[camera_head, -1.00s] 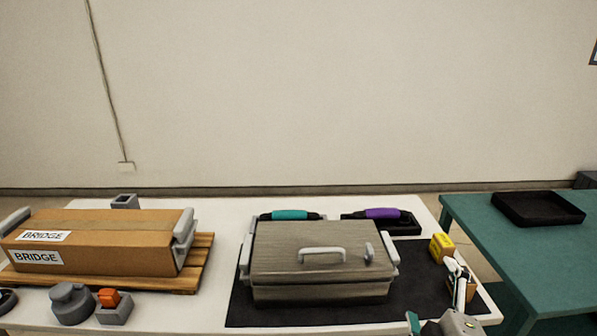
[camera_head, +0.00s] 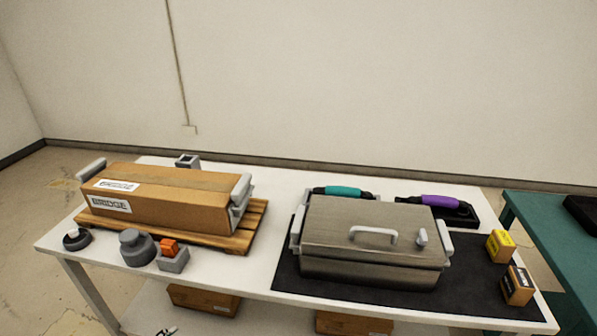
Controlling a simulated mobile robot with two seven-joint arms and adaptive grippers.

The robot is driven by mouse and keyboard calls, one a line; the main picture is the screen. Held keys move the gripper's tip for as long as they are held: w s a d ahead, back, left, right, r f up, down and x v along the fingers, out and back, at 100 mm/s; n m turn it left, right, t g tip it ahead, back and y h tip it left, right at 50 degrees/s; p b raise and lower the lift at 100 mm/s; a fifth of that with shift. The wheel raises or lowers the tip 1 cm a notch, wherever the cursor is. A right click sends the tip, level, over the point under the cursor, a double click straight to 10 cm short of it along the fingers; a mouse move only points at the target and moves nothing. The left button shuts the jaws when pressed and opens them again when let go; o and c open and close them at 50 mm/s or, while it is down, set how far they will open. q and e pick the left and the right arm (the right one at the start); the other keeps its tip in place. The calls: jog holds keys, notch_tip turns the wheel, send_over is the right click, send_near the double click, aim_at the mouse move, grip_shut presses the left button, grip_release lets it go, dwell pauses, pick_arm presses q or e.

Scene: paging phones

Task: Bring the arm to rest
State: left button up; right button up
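A small white and dark tip (camera_head: 166,331), likely my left gripper, just shows at the bottom edge in the head view; whether it is open or shut is hidden. My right gripper is out of view. A grey-brown lidded case (camera_head: 370,262) with pale handles sits on a black mat (camera_head: 320,303) on the white table (camera_head: 265,262). A yellow box (camera_head: 500,246) and a brown box with a dark label (camera_head: 517,286) stand apart from any gripper at the mat's right side. Teal-handled (camera_head: 343,192) and purple-handled (camera_head: 440,202) phones lie behind the case.
A carton marked BRIDGE (camera_head: 165,198) rests on a wooden pallet (camera_head: 238,240) at left. Cartons (camera_head: 205,300) sit on the lower shelf. A green table (camera_head: 535,235) stands at right.

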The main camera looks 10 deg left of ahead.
pick_arm(q)
jog(key=d+f+n+t+h, duration=0.2)
jog(key=d+f+h, duration=0.4)
jog(key=d+f, duration=0.4)
jog(key=d, duration=0.3)
jog(key=shift+f+n+t, duration=0.3)
jog(key=shift+f+t, duration=0.05)
jog(key=shift+t, duration=0.05)
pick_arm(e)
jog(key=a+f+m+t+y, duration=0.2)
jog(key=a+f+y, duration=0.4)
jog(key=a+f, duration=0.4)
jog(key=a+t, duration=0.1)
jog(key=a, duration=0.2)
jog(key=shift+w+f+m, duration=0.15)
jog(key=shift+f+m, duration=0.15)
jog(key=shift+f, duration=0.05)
pick_arm(q)
jog(key=shift+w, duration=0.15)
